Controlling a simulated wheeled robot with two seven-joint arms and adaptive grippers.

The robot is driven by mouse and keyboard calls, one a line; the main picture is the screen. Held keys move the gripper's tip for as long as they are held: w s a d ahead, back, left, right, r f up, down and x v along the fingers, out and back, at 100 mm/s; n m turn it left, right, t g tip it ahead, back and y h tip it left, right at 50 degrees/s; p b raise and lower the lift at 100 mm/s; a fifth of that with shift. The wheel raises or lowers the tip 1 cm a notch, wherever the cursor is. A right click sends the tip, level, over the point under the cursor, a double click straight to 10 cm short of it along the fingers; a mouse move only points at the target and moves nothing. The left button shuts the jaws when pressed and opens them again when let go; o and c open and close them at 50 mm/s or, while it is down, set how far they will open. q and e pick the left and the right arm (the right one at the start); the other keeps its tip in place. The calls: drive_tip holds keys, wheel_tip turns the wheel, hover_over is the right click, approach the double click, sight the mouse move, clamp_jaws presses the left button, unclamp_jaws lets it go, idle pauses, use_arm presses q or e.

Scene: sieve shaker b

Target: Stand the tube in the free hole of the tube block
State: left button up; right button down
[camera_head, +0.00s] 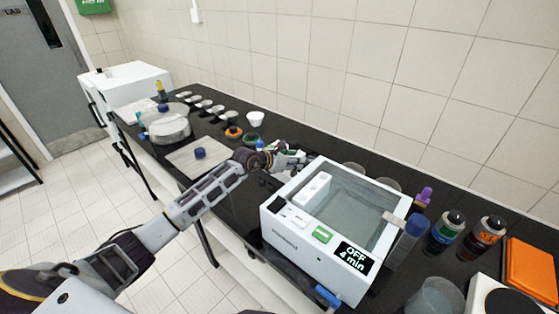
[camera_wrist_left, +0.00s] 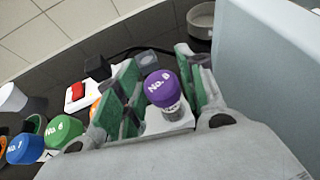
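A tube with a purple cap marked "No. 8" (camera_wrist_left: 161,88) is between the fingers of my left gripper (camera_wrist_left: 163,78) in the left wrist view. The green-padded fingers stand apart, with a visible gap on each side of the cap. A white piece (camera_wrist_left: 164,122) lies under the tube; I cannot tell whether it is the tube block. In the head view my left gripper (camera_head: 294,159) is at the far left corner of the white box-shaped machine (camera_head: 288,240), and the tube is not clear there. My right gripper is not in view.
Blue (camera_wrist_left: 26,148) and green (camera_wrist_left: 63,131) capped tubes stand left of the gripper in the wrist view. The machine, with an "OFF 4 min" label, stands close by. Bottles (camera_head: 446,231) and an orange case (camera_head: 531,270) are at the right. Small dishes line the back left.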

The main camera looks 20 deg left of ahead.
use_arm(q)
drive_tip(key=b+v, duration=0.1)
drive_tip(key=v, duration=1.1)
drive_tip(key=shift+b, duration=0.35)
idle(0.7)
